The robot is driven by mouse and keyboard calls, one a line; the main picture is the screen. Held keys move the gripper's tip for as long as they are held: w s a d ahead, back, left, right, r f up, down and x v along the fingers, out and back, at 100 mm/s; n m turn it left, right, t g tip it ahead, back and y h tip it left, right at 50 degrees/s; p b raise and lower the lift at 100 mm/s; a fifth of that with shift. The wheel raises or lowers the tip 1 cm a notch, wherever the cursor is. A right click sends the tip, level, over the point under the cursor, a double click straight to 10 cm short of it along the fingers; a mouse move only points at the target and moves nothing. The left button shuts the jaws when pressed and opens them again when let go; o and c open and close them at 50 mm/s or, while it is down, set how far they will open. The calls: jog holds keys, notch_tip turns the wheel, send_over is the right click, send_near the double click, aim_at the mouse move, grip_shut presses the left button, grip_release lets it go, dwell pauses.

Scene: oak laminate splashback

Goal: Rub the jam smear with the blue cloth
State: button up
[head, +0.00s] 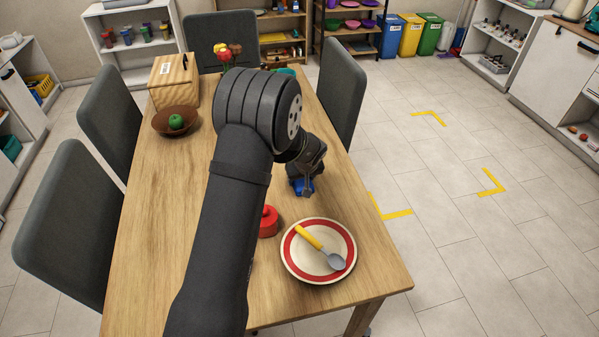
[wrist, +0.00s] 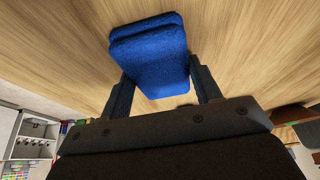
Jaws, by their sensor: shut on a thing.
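The blue cloth (wrist: 150,55) is a folded pad between the two fingers of my gripper (wrist: 160,88) in the wrist view. My gripper is shut on it. In the head view the cloth (head: 302,186) shows as a small blue patch under my gripper (head: 304,182), at or just above the wooden table near its right edge. I cannot tell whether it touches the tabletop. No jam smear shows in either view; part of the table is hidden behind my arm.
A red-rimmed plate (head: 293,264) with a yellow-handled spoon (head: 318,246) sits at the table's near right. A red round object (head: 268,221) stands beside it, partly behind my arm. A brown bowl (head: 160,122) with a green apple (head: 176,121) and a wooden box (head: 174,82) stand at far left. Chairs surround the table.

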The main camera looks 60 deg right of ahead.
jog(key=shift+s+a, duration=0.9)
jog(key=shift+s+a+r, duration=0.1)
jog(key=shift+r, duration=4)
jog(key=w+a+r, duration=1.2)
jog(key=w+r, duration=0.2)
jog(key=w, duration=0.2)
jog(key=w+a+r, duration=0.3)
jog(key=a+r, duration=0.2)
jog(key=a, duration=0.1)
jog(key=w+a+r, duration=0.3)
jog(key=a+r, duration=0.2)
jog(key=a, duration=0.2)
jog(key=shift+w+a+r, duration=0.25)
jog(key=shift+w+a, duration=0.05)
jog(key=shift+w, duration=0.1)
